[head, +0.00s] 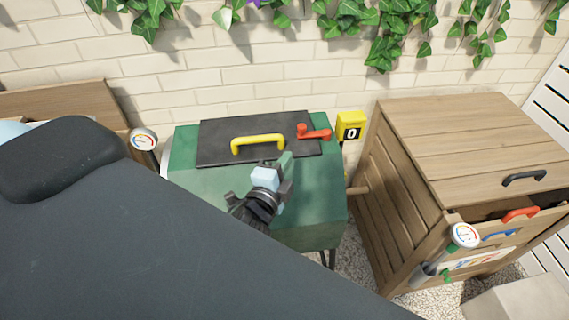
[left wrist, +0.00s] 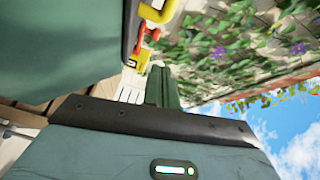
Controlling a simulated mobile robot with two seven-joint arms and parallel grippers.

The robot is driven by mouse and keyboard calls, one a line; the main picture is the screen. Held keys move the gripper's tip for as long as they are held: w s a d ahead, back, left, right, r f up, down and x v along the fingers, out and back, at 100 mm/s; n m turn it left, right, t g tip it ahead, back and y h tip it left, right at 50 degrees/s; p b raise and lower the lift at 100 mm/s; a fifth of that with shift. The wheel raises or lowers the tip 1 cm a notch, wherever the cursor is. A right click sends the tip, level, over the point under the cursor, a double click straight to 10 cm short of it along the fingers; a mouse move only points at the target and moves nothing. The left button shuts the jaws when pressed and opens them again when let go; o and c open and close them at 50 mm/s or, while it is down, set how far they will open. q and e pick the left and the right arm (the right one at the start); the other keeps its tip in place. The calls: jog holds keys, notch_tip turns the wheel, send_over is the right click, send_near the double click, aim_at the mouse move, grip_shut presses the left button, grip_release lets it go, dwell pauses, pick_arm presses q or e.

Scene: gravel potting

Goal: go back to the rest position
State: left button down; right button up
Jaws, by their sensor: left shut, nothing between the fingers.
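My left gripper (head: 284,162) is in front of the green box (head: 310,225), over the near edge of its black lid in the head view. Its fingers are shut and hold nothing. In the left wrist view the shut dark green fingers (left wrist: 163,86) point up past the green box (left wrist: 60,45). My right gripper is not in view. A large dark part of my own body covers the lower left of the head view.
The black lid (head: 222,150) carries a yellow handle (head: 257,141) and a red lever (head: 314,132). A yellow box showing 0 (head: 351,125) is beside it. Another gauge (head: 143,138) is left. A brick wall (head: 230,65) is behind.

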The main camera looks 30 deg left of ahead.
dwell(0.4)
pick_arm(q)
jog(key=s+d+f+n+g+h, duration=0.2)
jog(key=s+f+n, duration=0.4)
jog(key=s+f, duration=0.4)
jog(key=s+d+f+n+g+h, duration=0.1)
jog(key=s+f+n+g, duration=0.4)
jog(key=s+f, duration=0.6)
notch_tip(320, 180, down, 5)
jog(key=shift+s+d+r+n+g+h, duration=0.2)
jog(key=shift+d+n+g+h, duration=0.15)
jog(key=shift+n+h, duration=0.35)
